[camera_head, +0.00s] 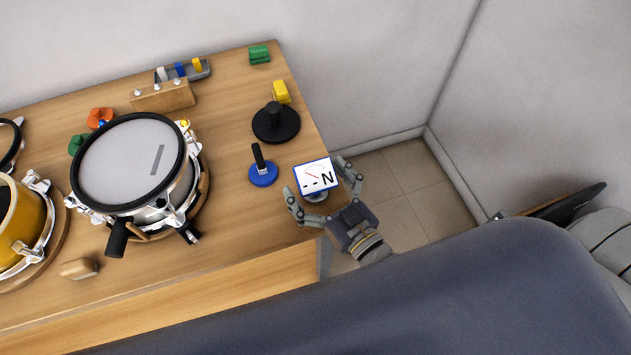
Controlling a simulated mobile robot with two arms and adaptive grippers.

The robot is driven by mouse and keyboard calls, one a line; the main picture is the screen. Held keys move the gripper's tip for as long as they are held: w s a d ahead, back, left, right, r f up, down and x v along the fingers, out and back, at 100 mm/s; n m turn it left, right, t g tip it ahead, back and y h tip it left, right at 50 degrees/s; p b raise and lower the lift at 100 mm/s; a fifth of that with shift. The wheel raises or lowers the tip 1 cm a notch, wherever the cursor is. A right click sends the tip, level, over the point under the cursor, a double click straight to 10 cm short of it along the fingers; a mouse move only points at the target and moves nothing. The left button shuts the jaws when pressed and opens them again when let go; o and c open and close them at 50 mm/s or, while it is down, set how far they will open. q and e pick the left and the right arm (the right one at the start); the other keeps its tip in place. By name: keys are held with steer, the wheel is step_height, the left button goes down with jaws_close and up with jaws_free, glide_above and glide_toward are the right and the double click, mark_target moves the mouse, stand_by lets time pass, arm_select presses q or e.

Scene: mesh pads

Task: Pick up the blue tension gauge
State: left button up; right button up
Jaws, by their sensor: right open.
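The blue tension gauge (318,176) has a white dial face with a blue border, a red needle and a letter N. It stands on a small round grey base near the right edge of the wooden table. My right gripper (321,190) is open, with one finger at the gauge's left and one at its right. Gaps seem to show beside the gauge, but whether a finger touches it I cannot tell. My left gripper is not in view.
A blue disc with a black handle (263,173) is just left of the gauge. A black round weight-like piece (276,123) and a yellow block (281,92) stand behind. A drum (135,160) fills the table's middle. The table's right edge (318,135) is close.

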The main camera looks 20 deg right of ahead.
steer(key=c, duration=1.6)
steer(key=shift+r, duration=0.15)
steer(key=shift+c, duration=0.2)
